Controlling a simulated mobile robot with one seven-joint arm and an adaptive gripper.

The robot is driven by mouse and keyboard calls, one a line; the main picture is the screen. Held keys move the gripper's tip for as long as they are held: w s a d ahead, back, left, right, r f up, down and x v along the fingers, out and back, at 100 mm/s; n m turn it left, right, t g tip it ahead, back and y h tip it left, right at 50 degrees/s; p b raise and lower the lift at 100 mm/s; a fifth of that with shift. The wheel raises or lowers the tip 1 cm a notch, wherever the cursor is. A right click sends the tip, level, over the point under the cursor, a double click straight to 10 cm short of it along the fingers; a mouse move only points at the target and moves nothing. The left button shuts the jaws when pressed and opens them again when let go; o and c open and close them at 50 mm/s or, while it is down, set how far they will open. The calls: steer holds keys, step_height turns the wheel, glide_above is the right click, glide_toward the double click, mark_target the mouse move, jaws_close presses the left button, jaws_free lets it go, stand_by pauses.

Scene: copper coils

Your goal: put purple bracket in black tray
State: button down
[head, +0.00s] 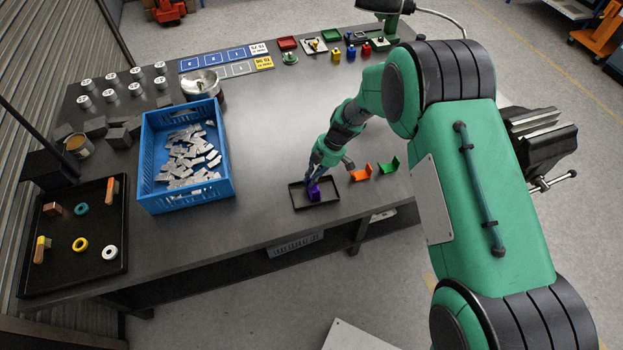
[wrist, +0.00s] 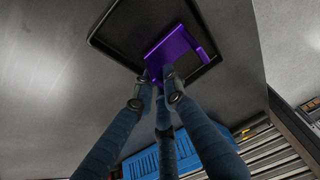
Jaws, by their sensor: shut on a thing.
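The purple bracket (head: 314,192) is at my gripper's fingertips, over or in the small black tray (head: 299,205) near the table's front edge. In the wrist view the bracket (wrist: 186,52) lies within the outline of the tray (wrist: 103,42). I cannot tell whether it touches the tray floor. My gripper (head: 314,184) is shut on the bracket; its blue-grey fingers (wrist: 158,78) meet at the bracket's near edge in the wrist view and hide part of it.
A blue crate (head: 188,201) of grey metal pieces is to the left. A larger black tray (head: 68,268) with rings lies at far left. The table behind my gripper is clear.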

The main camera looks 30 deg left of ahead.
steer(key=c, duration=1.7)
jaws_free()
steer(key=shift+r, duration=0.1)
steer(key=shift+r, duration=3.4)
